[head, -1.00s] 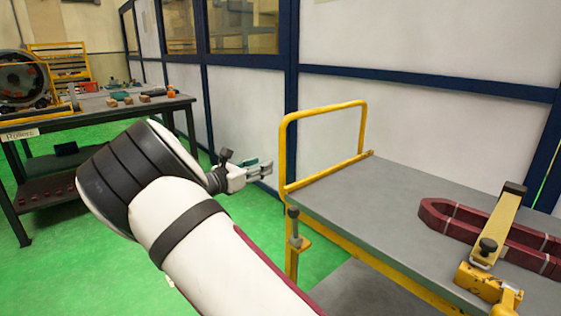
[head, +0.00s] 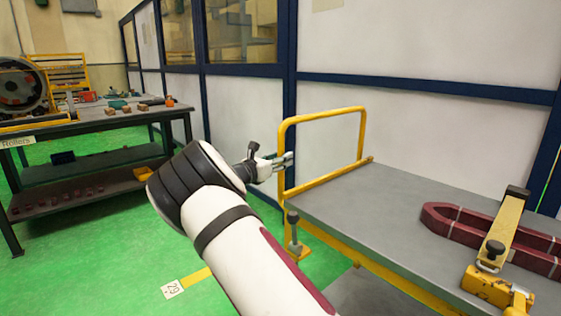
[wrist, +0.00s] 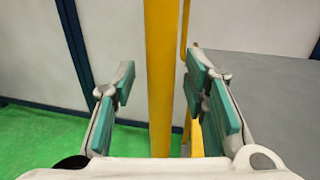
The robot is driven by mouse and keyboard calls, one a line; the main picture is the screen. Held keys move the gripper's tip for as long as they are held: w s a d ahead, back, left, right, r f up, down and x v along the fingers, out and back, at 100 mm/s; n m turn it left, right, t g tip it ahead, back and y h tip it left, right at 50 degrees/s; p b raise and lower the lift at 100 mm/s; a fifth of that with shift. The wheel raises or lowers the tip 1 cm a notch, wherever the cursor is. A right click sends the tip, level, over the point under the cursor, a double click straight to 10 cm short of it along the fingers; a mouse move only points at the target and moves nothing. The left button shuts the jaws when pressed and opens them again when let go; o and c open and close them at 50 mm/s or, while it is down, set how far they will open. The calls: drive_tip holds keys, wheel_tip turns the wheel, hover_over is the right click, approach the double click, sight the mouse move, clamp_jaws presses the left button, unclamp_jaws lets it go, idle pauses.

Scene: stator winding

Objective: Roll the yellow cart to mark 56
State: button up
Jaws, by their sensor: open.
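The yellow cart has a grey top (head: 355,205) and a yellow tube push handle (head: 322,116) standing at its left end. My gripper (head: 287,160) is open, with its fingers at the near upright of that handle. In the wrist view, the upright (wrist: 161,100) stands between the green-padded fingers of my gripper (wrist: 164,84), nearer the right finger. I cannot tell whether a pad touches it. A floor plate (head: 173,289), which seems to read 29, lies at the end of a yellow stripe. No mark 56 shows.
Dark red coils (head: 475,222) and a yellow clamp bar (head: 503,226) lie on the cart top. A white panelled wall with blue frames (head: 430,85) runs behind the cart. A dark workbench (head: 100,122) stands at the left. Green floor (head: 105,255) lies open between bench and cart.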

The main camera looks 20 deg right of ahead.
drive_tip(key=shift+w+d, duration=0.2)
drive_tip(key=shift+d, duration=0.15)
drive_tip(key=shift+c, duration=0.2)
clamp_jaws()
drive_tip(key=shift+w+r, duration=0.1)
